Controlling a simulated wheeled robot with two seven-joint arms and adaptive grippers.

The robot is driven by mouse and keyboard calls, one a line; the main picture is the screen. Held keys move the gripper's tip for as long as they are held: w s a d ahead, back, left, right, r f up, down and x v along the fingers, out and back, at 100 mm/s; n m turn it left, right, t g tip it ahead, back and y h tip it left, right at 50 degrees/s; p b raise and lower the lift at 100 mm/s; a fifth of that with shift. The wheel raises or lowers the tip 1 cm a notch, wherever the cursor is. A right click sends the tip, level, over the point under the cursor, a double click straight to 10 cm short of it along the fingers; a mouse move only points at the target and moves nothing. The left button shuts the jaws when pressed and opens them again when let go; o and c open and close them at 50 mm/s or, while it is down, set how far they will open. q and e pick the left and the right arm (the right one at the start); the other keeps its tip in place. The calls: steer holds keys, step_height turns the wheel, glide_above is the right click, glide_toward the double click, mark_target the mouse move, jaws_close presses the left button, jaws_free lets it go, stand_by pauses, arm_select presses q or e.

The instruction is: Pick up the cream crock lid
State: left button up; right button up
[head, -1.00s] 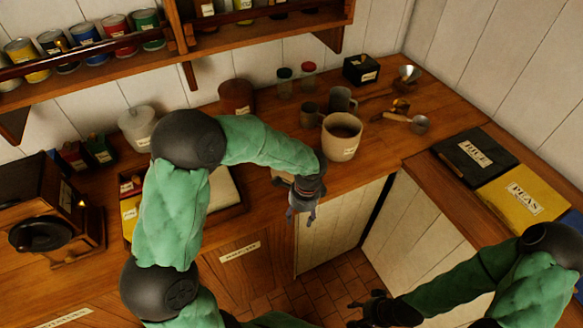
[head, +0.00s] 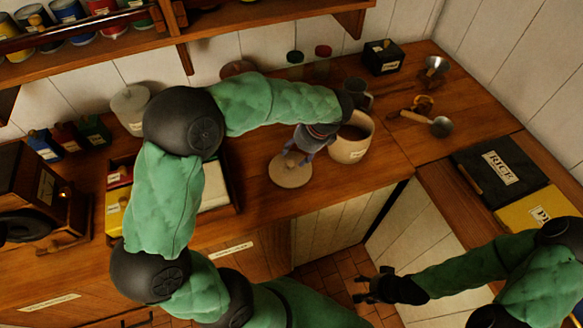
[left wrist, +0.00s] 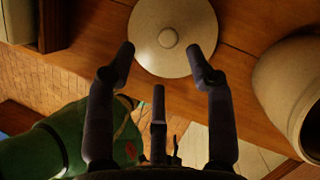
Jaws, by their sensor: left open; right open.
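The cream crock lid (head: 290,170) is a round disc with a small knob on top. It lies flat on the wooden counter, left of the open cream crock (head: 350,138). My left gripper (head: 297,153) is open above the lid, near its far side in the head view. In the left wrist view the lid (left wrist: 172,38) and its knob show just beyond the spread fingers of my left gripper (left wrist: 163,62), and nothing is held. The crock also shows there (left wrist: 290,90) at the right. My right gripper (head: 362,287) is open and empty, low over the floor.
A wooden tray (head: 228,212) is left of the lid. The counter's front edge is close to the lid.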

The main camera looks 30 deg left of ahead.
mark_target(290, 162)
arm_select(q)
steer(key=shift+x, duration=1)
steer(key=f, duration=0.1)
steer(key=f+b, duration=0.1)
steer(key=f, duration=0.1)
steer(key=a+f+b, duration=0.1)
steer(key=shift+w+f, duration=0.25)
steer(key=shift+w, duration=0.15)
steer(key=shift+a+f, duration=0.2)
steer(key=shift+f, duration=0.1)
jaws_close()
